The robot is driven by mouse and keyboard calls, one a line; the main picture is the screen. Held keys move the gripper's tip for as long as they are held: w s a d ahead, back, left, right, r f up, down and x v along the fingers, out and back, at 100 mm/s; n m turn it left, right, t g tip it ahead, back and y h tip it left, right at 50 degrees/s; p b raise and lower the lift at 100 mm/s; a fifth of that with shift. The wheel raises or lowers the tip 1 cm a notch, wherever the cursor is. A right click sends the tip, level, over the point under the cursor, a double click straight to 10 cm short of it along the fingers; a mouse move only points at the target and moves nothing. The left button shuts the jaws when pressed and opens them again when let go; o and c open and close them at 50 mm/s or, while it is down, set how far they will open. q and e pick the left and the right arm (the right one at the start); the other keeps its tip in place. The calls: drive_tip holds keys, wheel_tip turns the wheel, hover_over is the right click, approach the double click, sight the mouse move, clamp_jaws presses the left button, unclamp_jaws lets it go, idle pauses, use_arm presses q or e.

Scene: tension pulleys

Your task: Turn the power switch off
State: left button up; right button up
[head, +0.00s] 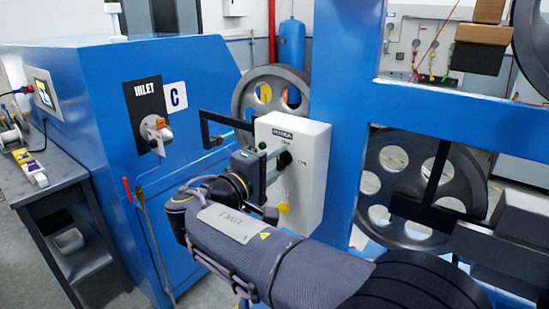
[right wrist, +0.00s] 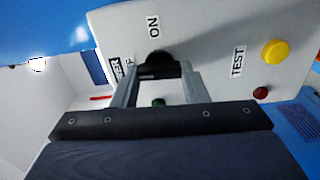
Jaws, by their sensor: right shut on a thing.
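The power switch is a black rotary knob (head: 285,159) on the front of a white control box (head: 312,165) fixed to the blue machine frame. In the right wrist view the knob (right wrist: 157,60) sits between my two fingertips, beside an ON label (right wrist: 153,26). A POWER label and the end of an OFF label are partly hidden by a finger. My right gripper (head: 276,160) reaches the box from the left and is shut on the knob; its fingers (right wrist: 160,72) also show in the wrist view. The knob's exact angle is hard to tell. My left gripper is not in view.
A yellow button (right wrist: 275,51) by a TEST label and a red lamp (right wrist: 260,93) are on the same box panel. A blue cabinet with an INLET valve (head: 157,132) stands to the left. Large pulley wheels (head: 398,185) are behind the frame.

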drive_tip(key=shift+n, duration=0.4)
drive_tip(key=o, duration=1)
drive_tip(key=shift+a, duration=0.1)
drive_tip(key=b+v, duration=0.1)
drive_tip(key=v, duration=0.6)
drive_tip(key=shift+s+a, duration=0.2)
drive_tip(key=shift+s, duration=0.1)
